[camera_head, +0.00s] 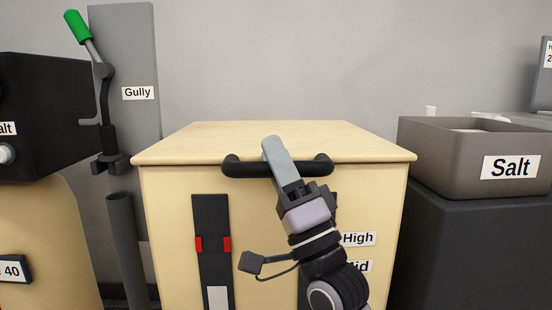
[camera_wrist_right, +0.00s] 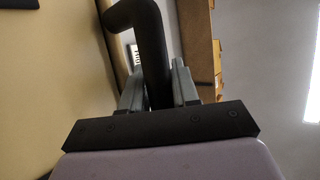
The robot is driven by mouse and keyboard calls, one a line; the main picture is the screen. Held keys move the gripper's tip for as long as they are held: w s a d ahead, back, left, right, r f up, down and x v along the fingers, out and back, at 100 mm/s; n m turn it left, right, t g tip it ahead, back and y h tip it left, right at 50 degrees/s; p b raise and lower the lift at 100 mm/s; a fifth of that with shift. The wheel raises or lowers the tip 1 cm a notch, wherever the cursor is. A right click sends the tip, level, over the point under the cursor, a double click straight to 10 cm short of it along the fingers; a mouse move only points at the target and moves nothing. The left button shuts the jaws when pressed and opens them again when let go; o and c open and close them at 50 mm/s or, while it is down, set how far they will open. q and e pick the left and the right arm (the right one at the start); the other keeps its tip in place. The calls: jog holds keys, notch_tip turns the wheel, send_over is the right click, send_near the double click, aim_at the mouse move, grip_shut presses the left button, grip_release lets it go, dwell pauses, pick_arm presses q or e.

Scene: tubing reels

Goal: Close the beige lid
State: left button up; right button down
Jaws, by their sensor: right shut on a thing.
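The beige lid (camera_head: 205,142) lies flat on top of a beige cabinet (camera_head: 165,230) in the middle of the head view, with no gap visible between them. A black bar handle (camera_head: 240,168) runs along the lid's front edge. My right gripper (camera_head: 272,160) reaches up from below and is shut on this handle near its middle. In the right wrist view, the black handle (camera_wrist_right: 150,45) stands between the two grey fingers of my right gripper (camera_wrist_right: 158,85). My left gripper is out of view.
A grey post labelled Gully with a green-handled lever (camera_head: 78,28) stands to the left, beside a black box (camera_head: 45,115). A grey bin labelled Salt (camera_head: 440,160) sits on a dark stand to the right. A dark slotted panel with red marks (camera_head: 212,215) is on the cabinet front.

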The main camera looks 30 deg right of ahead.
jog(key=shift+s+a+y, duration=0.2)
jog(key=shift+s+y, duration=0.05)
jog(key=shift+y, duration=0.05)
jog(key=c, duration=1.1)
grip_release()
jog(key=shift+o, duration=0.9)
jog(key=shift+s+r, duration=0.1)
jog(key=shift+s+d+f, duration=0.15)
jog(key=shift+f, duration=0.3)
jog(key=v, duration=0.6)
jog(key=shift+s, duration=0.2)
jog(key=shift+f, duration=0.1)
